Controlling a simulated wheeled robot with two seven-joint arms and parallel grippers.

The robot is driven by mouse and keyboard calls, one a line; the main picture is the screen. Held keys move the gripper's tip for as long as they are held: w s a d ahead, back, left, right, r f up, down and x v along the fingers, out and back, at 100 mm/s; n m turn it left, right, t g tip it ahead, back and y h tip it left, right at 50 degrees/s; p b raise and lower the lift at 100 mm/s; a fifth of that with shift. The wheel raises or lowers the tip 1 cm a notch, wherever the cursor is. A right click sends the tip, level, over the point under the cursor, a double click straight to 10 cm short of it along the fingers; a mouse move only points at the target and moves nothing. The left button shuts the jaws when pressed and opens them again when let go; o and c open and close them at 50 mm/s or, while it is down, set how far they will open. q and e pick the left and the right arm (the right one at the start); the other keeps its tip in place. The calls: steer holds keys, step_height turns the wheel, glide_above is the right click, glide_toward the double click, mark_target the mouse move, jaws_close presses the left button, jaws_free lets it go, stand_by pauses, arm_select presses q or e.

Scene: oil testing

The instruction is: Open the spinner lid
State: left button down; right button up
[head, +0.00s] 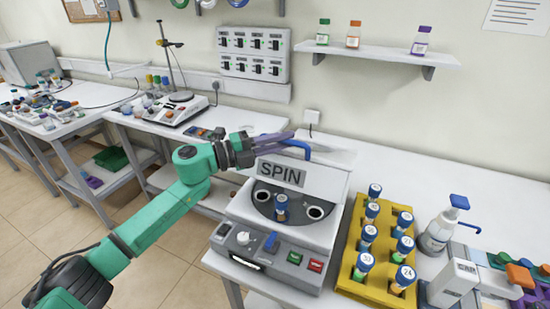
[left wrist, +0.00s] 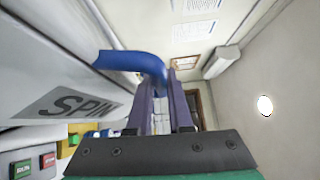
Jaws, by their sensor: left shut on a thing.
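The spinner (head: 240,205) is a white and grey machine in the middle of the head view. Its lid (head: 323,174), labelled SPIN, stands raised at the back, and the rotor below is uncovered. One blue-capped vial (head: 281,205) sits in the rotor beside other open holes. A blue handle (head: 299,147) is at the lid's upper edge; it also shows in the left wrist view (left wrist: 128,60). My left gripper (head: 287,139) has purple fingers shut on this handle (left wrist: 160,90). The fingers partly hide its end. My right gripper is not in view.
A yellow rack (head: 349,270) of several blue-capped vials stands close to the spinner's right. A pump bottle (head: 437,232) and a CAP box (head: 452,284) are farther right. A hotplate stirrer (head: 178,107) stands on the back-left bench. The table behind the rack is clear.

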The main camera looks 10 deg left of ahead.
arm_select(q)
steer(key=w+d+r+p, duration=0.1)
steer(key=w+r, duration=0.4)
steer(key=shift+w+d, duration=0.25)
steer(key=shift+d, duration=0.1)
